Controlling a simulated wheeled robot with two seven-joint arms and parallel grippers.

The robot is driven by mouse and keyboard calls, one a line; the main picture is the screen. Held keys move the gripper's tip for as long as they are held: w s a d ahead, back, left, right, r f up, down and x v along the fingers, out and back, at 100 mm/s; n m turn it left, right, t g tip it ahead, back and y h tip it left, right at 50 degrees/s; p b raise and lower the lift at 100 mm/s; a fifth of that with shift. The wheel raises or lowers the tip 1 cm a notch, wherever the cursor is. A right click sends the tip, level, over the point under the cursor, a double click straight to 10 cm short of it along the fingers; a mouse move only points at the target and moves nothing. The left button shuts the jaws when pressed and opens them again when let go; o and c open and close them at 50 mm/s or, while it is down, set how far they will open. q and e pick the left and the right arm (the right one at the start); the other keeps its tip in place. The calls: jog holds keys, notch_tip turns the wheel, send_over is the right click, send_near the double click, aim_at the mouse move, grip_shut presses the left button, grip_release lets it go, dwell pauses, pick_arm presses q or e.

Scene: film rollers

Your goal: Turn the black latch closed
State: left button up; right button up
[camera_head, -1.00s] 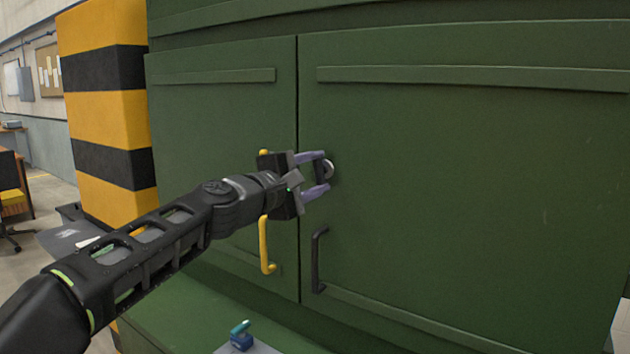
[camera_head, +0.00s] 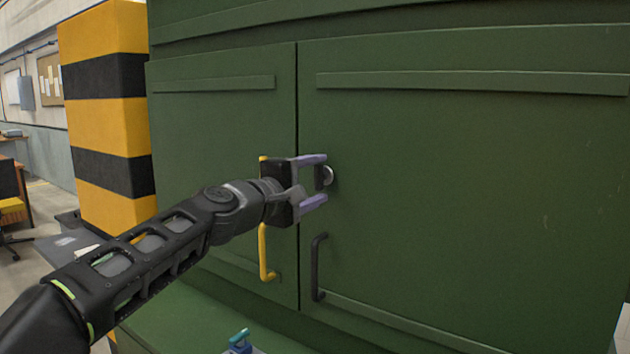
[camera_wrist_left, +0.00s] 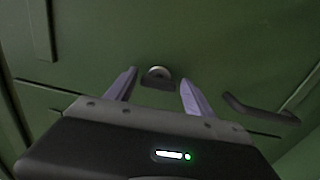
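The black latch (camera_head: 319,178) sits on a round silver base near the left edge of the right green door (camera_head: 450,190). In the head view its black part looks upright. My left gripper (camera_head: 324,179) is open, one purple finger above the latch and one below, with gaps on both sides. In the left wrist view, the latch (camera_wrist_left: 158,84) lies between the open fingertips (camera_wrist_left: 158,77), touching neither. My right gripper is not in view.
A yellow handle (camera_head: 265,252) is on the left door (camera_head: 215,130), and a black handle (camera_head: 317,267) is on the right door, both below the gripper. Both doors look shut. A small blue-green object (camera_head: 240,342) is at the bottom. A yellow-black striped pillar (camera_head: 105,120) stands at left.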

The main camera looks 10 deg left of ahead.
pick_arm(q)
jog(key=shift+o, duration=0.8)
jog(key=shift+s+a+b, duration=0.2)
jog(key=shift+s+b, duration=0.1)
jog(key=shift+s, duration=0.15)
jog(key=b+v, duration=0.2)
jog(key=v, duration=0.5)
jog(key=shift+w+d, duration=0.1)
